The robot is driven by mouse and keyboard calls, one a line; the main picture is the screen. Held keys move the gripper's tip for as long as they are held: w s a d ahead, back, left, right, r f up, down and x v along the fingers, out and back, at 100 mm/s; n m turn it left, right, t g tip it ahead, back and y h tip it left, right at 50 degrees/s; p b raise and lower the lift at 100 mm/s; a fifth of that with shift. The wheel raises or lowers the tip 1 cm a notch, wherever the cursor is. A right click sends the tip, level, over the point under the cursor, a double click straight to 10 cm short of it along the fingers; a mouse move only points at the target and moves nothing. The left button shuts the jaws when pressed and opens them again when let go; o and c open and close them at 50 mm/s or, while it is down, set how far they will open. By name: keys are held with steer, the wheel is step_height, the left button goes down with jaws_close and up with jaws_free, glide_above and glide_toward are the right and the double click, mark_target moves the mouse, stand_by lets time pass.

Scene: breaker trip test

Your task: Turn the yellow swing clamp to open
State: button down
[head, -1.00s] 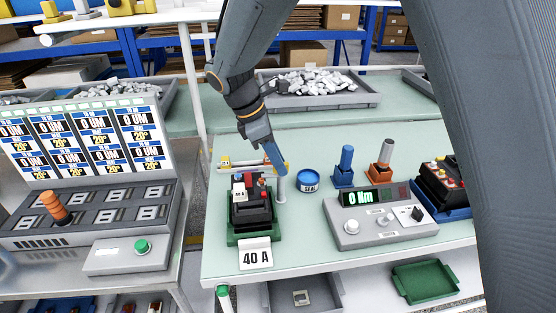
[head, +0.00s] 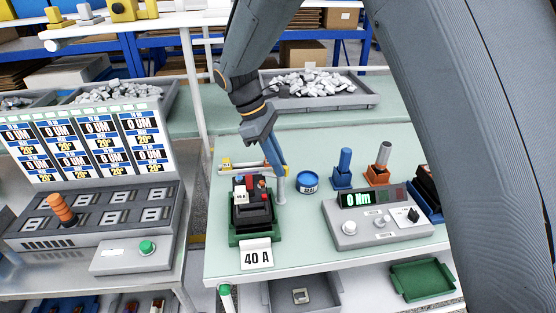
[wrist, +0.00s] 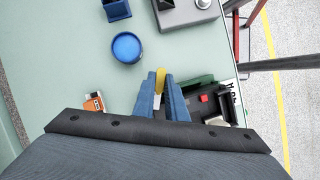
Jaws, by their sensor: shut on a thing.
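The yellow swing clamp (wrist: 160,77) shows as a small yellow piece between the blue fingertips of my gripper (wrist: 160,82) in the wrist view. The gripper is shut on it. In the head view my gripper (head: 279,176) points down beside a pale upright post (head: 281,189), behind and right of the black breaker (head: 252,208) in its green holder (head: 240,238). The fingers hide most of the clamp in the head view.
A blue round container (head: 307,181) stands close right of the gripper. A grey torque meter (head: 378,220) reading 0 Nm sits further right, with blue (head: 343,169) and orange (head: 379,173) holders behind it. A "40 A" card (head: 256,254) stands at the front edge.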

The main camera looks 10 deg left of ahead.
steer(key=m+g, duration=0.1)
steer(key=m, duration=0.2)
steer(key=m+g+y+p, duration=0.1)
steer(key=m, duration=0.2)
steer(key=shift+w+d, duration=0.1)
steer(key=shift+w, duration=0.1)
steer(key=m+y, duration=0.1)
steer(key=m, duration=0.2)
steer(key=m+g+y+p, duration=0.1)
steer(key=m, duration=0.3)
steer(key=shift+w+d, duration=0.1)
steer(key=shift+d, duration=0.05)
steer(key=shift+y, duration=0.3)
steer(key=c, duration=1.8)
jaws_free()
steer(key=b+v, duration=0.2)
steer(key=v, duration=0.6)
steer(key=shift+w, duration=0.2)
steer(key=shift+f, duration=0.1)
